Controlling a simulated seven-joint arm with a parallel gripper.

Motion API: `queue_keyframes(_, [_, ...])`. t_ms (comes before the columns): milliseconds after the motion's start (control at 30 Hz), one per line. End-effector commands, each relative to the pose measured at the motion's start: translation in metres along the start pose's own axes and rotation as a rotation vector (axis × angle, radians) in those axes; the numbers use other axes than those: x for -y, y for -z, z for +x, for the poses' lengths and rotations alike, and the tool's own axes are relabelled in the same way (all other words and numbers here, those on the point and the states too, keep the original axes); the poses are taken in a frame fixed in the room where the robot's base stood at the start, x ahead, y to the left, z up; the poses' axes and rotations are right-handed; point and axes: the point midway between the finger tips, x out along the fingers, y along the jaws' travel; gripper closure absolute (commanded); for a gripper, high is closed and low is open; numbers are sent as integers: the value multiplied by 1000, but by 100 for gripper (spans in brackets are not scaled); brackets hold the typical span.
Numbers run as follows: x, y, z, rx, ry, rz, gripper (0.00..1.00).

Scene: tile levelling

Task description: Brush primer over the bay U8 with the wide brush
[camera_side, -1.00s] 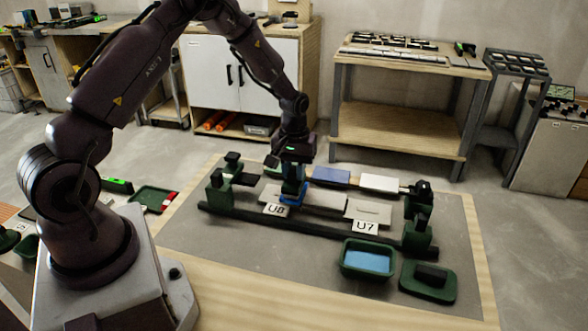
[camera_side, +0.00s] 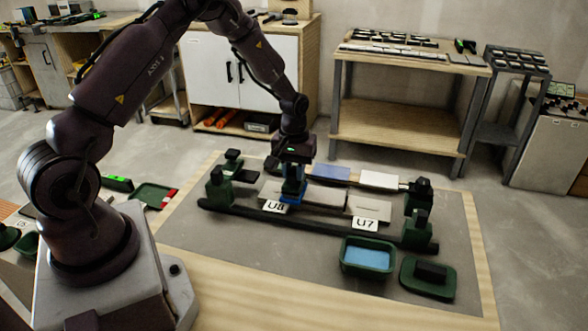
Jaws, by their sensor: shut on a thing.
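My gripper (camera_side: 294,167) points down over the fixture and is shut on the wide brush (camera_side: 292,189), whose blue lower end shows beneath it. The brush end is at the bay U8 (camera_side: 322,197), a light grey strip behind the U8 label (camera_side: 275,207). The brush hides part of the bay, and I cannot tell whether its bristles touch the surface. A green tray (camera_side: 346,262) with blue liquid, perhaps the primer (camera_side: 368,257), stands at the front right of the mat.
Bay U7 (camera_side: 368,208) lies to the right, with its label (camera_side: 365,223). Behind are a blue tile (camera_side: 331,172) and a white tile (camera_side: 380,180). Green clamp posts (camera_side: 219,187) and a dark front rail (camera_side: 310,224) border the bays. A green holder (camera_side: 427,281) stands front right.

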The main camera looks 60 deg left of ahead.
Motion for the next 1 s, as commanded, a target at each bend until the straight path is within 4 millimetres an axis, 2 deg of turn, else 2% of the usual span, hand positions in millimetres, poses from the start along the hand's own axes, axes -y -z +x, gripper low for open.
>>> queue_keyframes(1000, [54, 0, 0, 0, 0, -3, 100])
